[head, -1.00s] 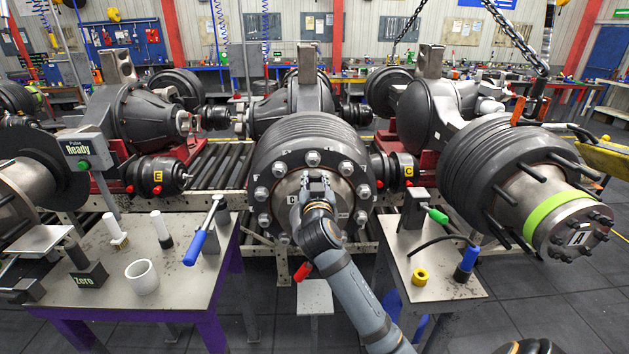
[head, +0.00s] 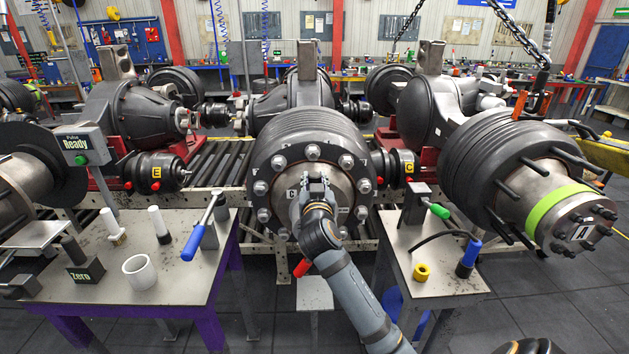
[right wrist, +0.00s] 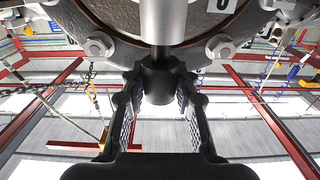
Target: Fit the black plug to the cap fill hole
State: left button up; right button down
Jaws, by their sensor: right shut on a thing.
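My right gripper (head: 316,186) is at the middle of the centre wheel hub, in front of its round grey cap (head: 343,192). In the right wrist view the two fingers (right wrist: 160,98) are shut on a black plug (right wrist: 160,82). A bright steel stem (right wrist: 162,22) runs up from the plug across the hub face. The cap's fill hole is not visible, and I cannot tell whether the plug touches the cap. In the head view the gripper hides the plug.
Hub bolts (head: 346,161) ring the cap closely. A left bench (head: 190,285) holds a white cup (head: 139,272) and a blue-handled tool (head: 195,243). A right bench (head: 440,280) holds a yellow ring (head: 421,272). Another hub (head: 520,200) juts out at right.

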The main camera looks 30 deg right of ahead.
jog(key=shift+f+b, duration=0.9)
jog(key=shift+f, duration=0.2)
jog(key=c, duration=0.9)
grip_release()
jog(key=shift+c, duration=0.2)
jog(key=shift+s+a, duration=0.1)
jog(key=v, duration=0.7)
